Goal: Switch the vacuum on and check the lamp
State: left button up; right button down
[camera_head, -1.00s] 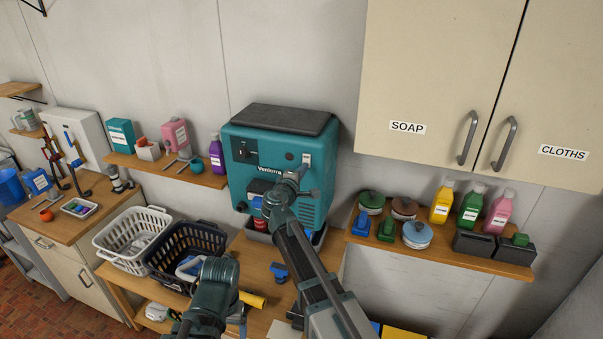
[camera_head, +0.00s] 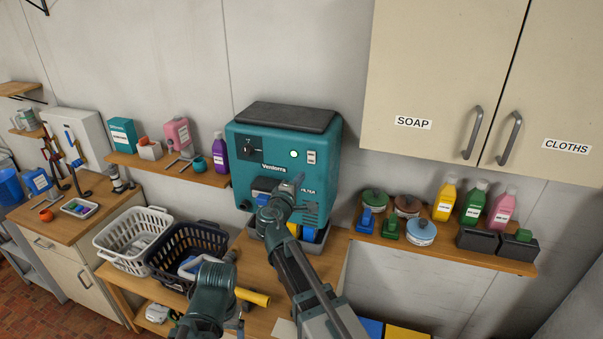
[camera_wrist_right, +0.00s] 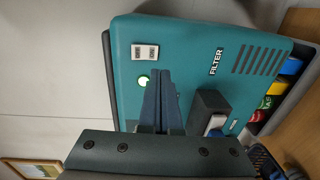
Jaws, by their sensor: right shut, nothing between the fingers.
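The vacuum is a teal box (camera_head: 262,180) with a dark top, standing at the back of the bench. My right gripper (camera_head: 297,181) is shut and empty in front of the panel, below lamp and switch. My left arm is low in the head view; its finger state is unclear.
A white basket (camera_head: 125,253) and a dark basket (camera_head: 165,264) stand left of the vacuum. A shelf (camera_head: 440,250) with bottles and tins is to the right, under cupboards (camera_head: 450,70).

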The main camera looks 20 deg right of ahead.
pick_arm(q)
jog(key=shift+w+d+f+b, duration=0.1)
jog(key=shift+d+f+b, duration=0.3)
jog(key=shift+f, duration=0.1)
pick_arm(e)
jog(key=s+a+f, duration=0.1)
jog(key=s+a, duration=0.2)
jog(key=s, duration=0.3)
jog(key=shift+a, duration=0.2)
jog(key=shift+s+a+f, duration=0.1)
